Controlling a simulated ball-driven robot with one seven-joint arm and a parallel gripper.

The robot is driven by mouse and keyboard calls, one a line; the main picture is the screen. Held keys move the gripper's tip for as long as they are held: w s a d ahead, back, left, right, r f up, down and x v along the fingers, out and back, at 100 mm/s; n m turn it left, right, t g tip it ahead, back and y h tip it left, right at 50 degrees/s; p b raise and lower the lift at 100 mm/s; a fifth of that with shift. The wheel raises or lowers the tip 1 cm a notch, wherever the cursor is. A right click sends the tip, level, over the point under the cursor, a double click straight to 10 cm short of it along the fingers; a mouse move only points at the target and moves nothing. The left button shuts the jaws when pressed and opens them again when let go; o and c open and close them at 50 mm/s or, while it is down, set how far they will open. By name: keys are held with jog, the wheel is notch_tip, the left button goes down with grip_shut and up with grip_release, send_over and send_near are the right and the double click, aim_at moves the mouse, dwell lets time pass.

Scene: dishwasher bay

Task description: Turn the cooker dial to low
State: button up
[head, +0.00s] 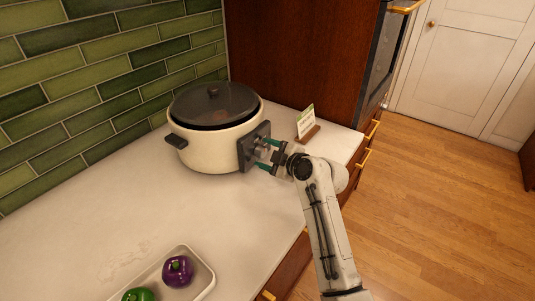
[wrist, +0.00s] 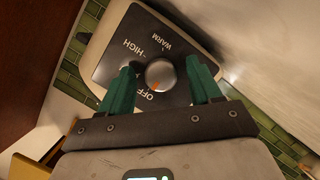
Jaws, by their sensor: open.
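The cream cooker (head: 205,150) with a dark lid stands on the counter, its black control panel (head: 246,146) facing my arm. In the wrist view the panel (wrist: 112,62) carries a round grey dial (wrist: 162,74). The dial's orange mark points down toward the OFF lettering. HIGH and WARM are readable above the dial; no LOW label can be read, and the left finger covers part of the panel. My gripper (head: 264,155) is open in front of the panel. In the wrist view its teal fingers (wrist: 161,80) stand either side of the dial, with visible gaps.
A small card on a wooden stand (head: 307,124) stands right of the cooker, near my wrist. A white tray (head: 207,270) with a purple and a green vegetable lies at the front. A tall wooden cabinet (head: 295,60) rises behind. The counter's middle is clear.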

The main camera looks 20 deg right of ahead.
jog(key=c, duration=1)
jog(key=shift+f, duration=0.1)
jog(key=m+g+y+b, duration=0.1)
jog(key=m, duration=0.2)
jog(key=shift+d+b, duration=0.1)
jog(key=shift+b, duration=0.3)
jog(key=m+y, duration=0.1)
jog(key=m, duration=0.1)
jog(key=m+g+y+b, duration=0.1)
jog(key=m, duration=0.1)
jog(key=shift+g, duration=0.3)
jog(key=o, duration=1)
